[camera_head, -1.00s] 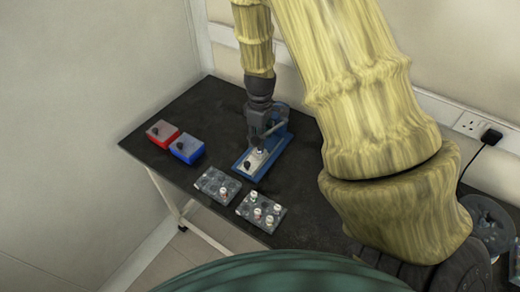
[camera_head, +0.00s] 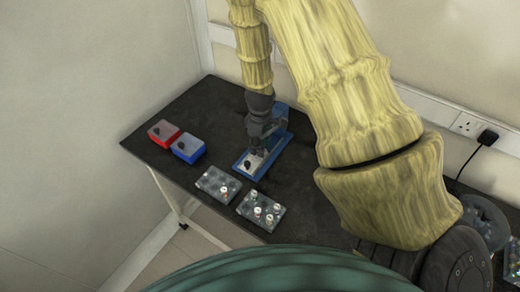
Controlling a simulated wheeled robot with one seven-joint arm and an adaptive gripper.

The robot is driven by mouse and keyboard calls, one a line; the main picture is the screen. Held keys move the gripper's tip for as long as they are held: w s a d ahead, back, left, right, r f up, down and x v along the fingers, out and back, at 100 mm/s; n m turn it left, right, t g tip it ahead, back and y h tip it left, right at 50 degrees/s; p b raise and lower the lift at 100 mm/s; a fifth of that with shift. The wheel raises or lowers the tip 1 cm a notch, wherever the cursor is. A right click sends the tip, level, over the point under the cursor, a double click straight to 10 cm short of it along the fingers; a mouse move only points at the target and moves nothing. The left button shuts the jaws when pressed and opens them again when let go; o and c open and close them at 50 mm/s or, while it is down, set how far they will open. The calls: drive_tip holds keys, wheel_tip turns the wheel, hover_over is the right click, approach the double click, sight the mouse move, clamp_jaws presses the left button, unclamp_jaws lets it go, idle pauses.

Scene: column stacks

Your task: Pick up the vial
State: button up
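My gripper (camera_head: 262,146) points down over the pale plate of the blue bench device (camera_head: 244,169). Its fingers cover the spot where a small white-topped vial showed a second ago, so that vial is hidden or too small to make out. I cannot tell whether the fingers are open or closed around it. Other small white-capped vials (camera_head: 257,211) stand upright in the right grey rack (camera_head: 246,212). One vial (camera_head: 223,189) stands in the left grey rack (camera_head: 207,184).
A red box (camera_head: 162,134) and a blue box (camera_head: 187,148) with grey tops sit at the left on the black table (camera_head: 205,105). A wall meets the table's back. My arm hides much of the table's right part.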

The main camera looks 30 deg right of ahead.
drive_tip(key=c, duration=0.5)
